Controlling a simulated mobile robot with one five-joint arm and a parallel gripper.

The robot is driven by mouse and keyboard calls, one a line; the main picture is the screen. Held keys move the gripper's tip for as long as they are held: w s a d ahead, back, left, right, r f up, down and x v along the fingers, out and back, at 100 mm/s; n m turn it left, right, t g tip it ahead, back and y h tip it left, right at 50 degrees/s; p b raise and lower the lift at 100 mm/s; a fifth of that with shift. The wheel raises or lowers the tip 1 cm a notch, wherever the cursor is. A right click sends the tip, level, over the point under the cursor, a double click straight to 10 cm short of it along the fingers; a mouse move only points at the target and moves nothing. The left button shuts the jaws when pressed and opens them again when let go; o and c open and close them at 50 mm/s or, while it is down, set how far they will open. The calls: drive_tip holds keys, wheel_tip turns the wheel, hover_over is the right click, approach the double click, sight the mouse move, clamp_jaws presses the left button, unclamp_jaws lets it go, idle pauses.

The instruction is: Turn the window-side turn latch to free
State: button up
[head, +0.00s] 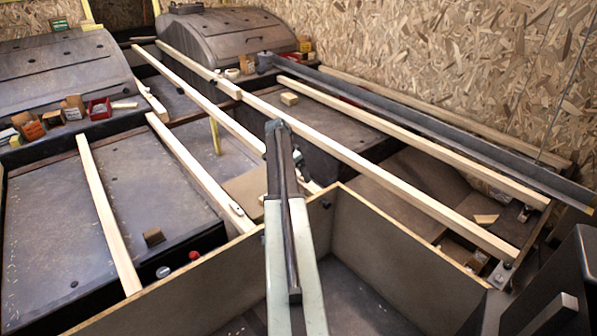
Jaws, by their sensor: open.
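My arm reaches up the middle of the picture, and my gripper (278,127) is at its dark far end, open, with nothing seen between the fingers. Its fingers are too small to make out well. At the right, a small metal fitting with a dark pin (505,266) sits at the near end of a long pale beam. A second small fitting (525,213) sits at the end of the beam behind it. Both look like turn latches, but their settings are too small to read. No window shows, so I cannot tell which is window-side. My gripper is well left of both, touching neither.
Long pale beams (350,160) run lengthwise across the space. A dark rail (430,130) lies along the chipboard wall (450,60). Rounded wheel arches (225,40) stand at the back with small boxes beside them. A thin-walled partition (190,285) crosses in front.

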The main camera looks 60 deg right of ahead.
drive_tip(key=p+v, duration=0.5)
drive_tip(key=v, duration=0.1)
drive_tip(key=shift+r, duration=0.4)
drive_tip(key=shift+a, duration=0.1)
